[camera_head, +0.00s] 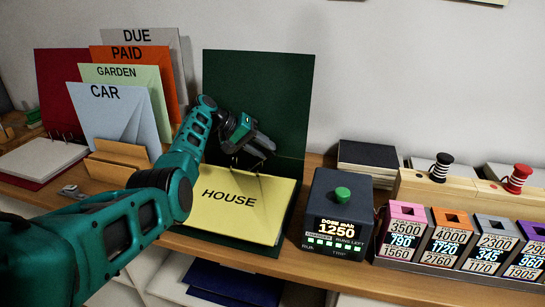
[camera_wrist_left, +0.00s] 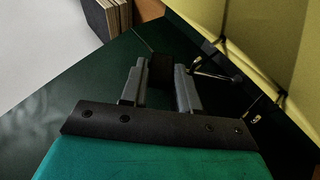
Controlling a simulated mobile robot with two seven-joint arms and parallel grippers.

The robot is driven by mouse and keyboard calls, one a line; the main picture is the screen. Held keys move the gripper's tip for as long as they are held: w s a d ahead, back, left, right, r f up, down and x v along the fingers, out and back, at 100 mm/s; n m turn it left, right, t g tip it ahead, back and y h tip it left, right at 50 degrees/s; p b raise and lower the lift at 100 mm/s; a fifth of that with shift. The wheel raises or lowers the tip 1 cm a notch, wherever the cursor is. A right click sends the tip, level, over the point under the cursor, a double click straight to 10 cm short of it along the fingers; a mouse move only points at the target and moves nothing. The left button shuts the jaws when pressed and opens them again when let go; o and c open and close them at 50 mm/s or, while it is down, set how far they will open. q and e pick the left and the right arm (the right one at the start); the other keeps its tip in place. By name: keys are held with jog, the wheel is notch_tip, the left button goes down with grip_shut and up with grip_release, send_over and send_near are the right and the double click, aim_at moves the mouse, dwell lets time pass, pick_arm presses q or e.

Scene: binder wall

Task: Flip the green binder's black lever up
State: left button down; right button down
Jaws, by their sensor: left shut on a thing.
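The dark green binder (camera_head: 262,85) stands open, its upright cover against the wall. A yellow HOUSE sheet (camera_head: 230,205) lies on its lower half. My left gripper (camera_head: 261,148) is at the fold between cover and sheet, above the rings. In the left wrist view the left gripper (camera_wrist_left: 160,80) is shut on a small dark block, which looks like the black lever (camera_wrist_left: 160,68). The head view does not show the lever clearly, so its angle is hard to tell. The yellow sheet (camera_wrist_left: 265,35) and metal rings lie right of the fingers. My right gripper is not in view.
Folders marked CAR (camera_head: 110,115), GARDEN, PAID and DUE stand in a wooden holder (camera_head: 120,160) at left, beside an open red binder (camera_head: 62,85). A dark counter box (camera_head: 338,210) with a green knob stands close at right, with several coloured boxes beyond it.

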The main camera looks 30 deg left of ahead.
pick_arm(q)
jog(key=shift+a, duration=0.3)
jog(key=a, duration=0.1)
jog(key=a+b, duration=0.1)
jog(key=a+r+h+b, duration=0.1)
jog(key=shift+s+a+r+t, duration=0.1)
jog(key=shift+s+t, duration=0.2)
jog(key=shift+s, duration=0.05)
jog(key=shift+r, duration=0.15)
